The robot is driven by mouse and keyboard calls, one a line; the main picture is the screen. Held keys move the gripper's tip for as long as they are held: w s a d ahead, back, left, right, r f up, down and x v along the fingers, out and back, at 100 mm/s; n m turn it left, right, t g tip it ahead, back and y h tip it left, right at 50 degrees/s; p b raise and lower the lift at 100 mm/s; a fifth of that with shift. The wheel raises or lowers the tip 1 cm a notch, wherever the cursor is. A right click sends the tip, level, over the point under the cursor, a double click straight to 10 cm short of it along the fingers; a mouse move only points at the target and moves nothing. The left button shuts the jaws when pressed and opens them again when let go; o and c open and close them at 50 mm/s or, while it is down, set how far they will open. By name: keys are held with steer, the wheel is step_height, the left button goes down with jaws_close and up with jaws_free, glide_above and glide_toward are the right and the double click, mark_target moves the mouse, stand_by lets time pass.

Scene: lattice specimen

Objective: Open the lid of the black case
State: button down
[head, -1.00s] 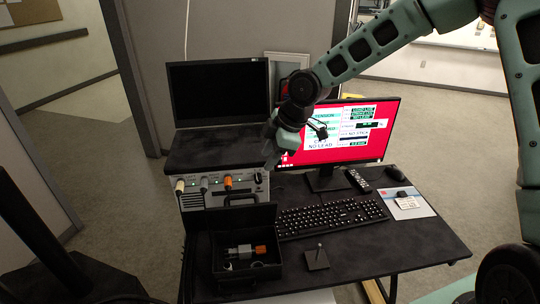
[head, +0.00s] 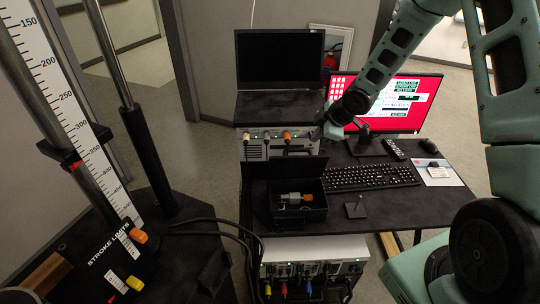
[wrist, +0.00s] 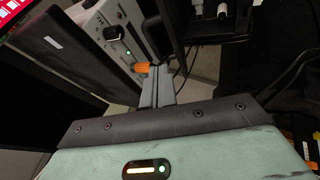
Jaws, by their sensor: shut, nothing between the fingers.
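The black case (head: 318,213) sits on the desk, left of the keyboard. Its lid (head: 283,170) stands raised at the back edge, and the inside shows. A grey and orange part (head: 296,198) lies in it. My gripper (head: 318,143) is above and behind the case, by the front of the grey instrument box, apart from the lid. In the wrist view the fingers (wrist: 160,84) are together and empty, with an orange knob of the instrument beside them. Part of the black case (wrist: 220,28) seems to show at the top of the wrist view.
A keyboard (head: 370,176), a monitor (head: 410,110) and a small black stand (head: 355,209) are right of the case. The instrument box (head: 255,146) is behind it. A test frame with a ruler (head: 75,120) stands at left, with cables running towards the desk.

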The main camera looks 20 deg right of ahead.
mark_target(301, 149)
steer(key=p+x, duration=0.2)
steer(key=x, duration=0.8)
steer(key=shift+s+p, duration=0.1)
steer(key=shift+p, duration=0.25)
steer(key=shift+a+f, duration=0.1)
steer(key=shift+a, duration=0.1)
